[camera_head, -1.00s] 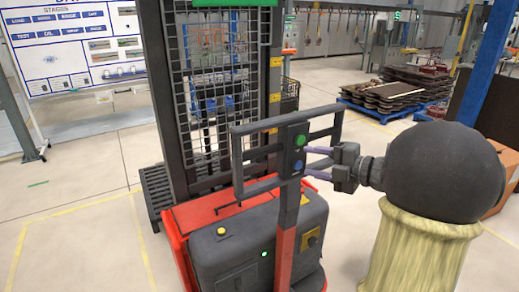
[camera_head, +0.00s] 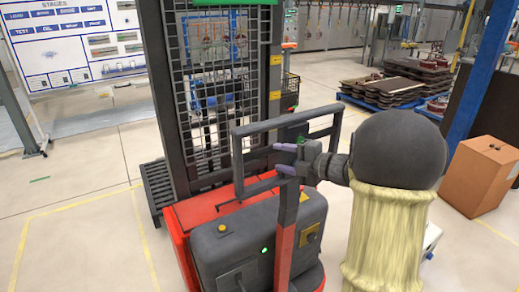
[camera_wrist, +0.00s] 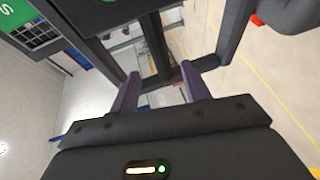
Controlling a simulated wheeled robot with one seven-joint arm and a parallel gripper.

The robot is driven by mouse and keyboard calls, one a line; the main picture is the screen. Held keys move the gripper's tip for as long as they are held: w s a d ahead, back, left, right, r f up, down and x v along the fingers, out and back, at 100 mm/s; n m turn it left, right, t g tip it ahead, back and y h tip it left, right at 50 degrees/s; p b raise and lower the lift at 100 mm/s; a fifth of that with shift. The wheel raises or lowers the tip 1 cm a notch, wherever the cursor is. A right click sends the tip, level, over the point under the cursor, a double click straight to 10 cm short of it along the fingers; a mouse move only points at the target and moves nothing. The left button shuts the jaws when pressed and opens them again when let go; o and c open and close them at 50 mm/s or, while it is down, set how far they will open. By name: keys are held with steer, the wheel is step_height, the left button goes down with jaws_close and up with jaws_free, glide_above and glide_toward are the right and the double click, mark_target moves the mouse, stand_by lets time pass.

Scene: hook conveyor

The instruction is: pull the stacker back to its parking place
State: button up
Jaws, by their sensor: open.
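The stacker (camera_head: 255,238) is a red and dark grey machine with a tall mesh mast and a dark rectangular handle frame (camera_head: 240,165) on a central post. It stands upright on the floor. My gripper (camera_head: 277,158) is open at the handle frame, in front of the top of the post in the head view, and hides part of it. In the wrist view, the two purple fingers (camera_wrist: 160,72) are spread apart, with dark bars of the frame ahead of and between them. I cannot tell whether they touch the frame.
Yellow floor lines (camera_head: 75,206) run around the stacker's left side. A brown box (camera_head: 480,178) stands at the right. Pallets with stacked parts (camera_head: 385,92) lie behind, near a blue post (camera_head: 475,75). A whiteboard (camera_head: 70,40) stands at the left. The floor at left is clear.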

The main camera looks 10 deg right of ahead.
mark_target(264, 154)
steer(key=p+x, duration=0.2)
steer(key=x, duration=0.6)
steer(key=shift+w+a, duration=0.2)
jaws_close()
